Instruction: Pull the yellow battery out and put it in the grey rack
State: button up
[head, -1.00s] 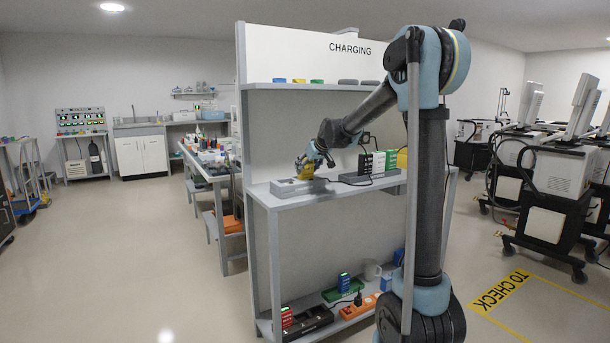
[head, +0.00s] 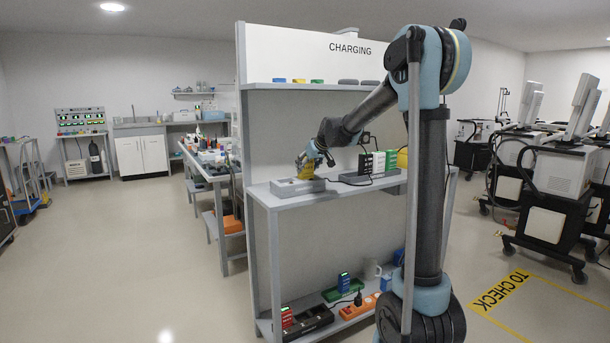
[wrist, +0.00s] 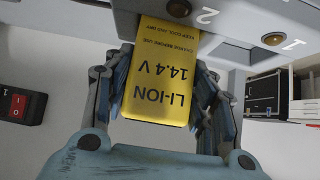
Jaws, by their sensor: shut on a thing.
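The yellow battery (wrist: 165,75), marked LI-ION 14.4 V, is between the fingers of my gripper (wrist: 165,110) in the wrist view. My gripper is shut on it. The battery's far end meets a grey block with the numbers 1 and 2, which looks like the grey rack (wrist: 240,22), by the number 2. How deep that end sits is hidden. In the head view my gripper (head: 306,166) is low over the grey rack (head: 312,187) at the left end of the charging shelf, with the yellow battery (head: 305,173) small below it.
An upper shelf (head: 300,87) hangs above. A lower shelf holds more chargers and an orange power strip (head: 358,306).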

jog(key=shift+r, duration=2.3)
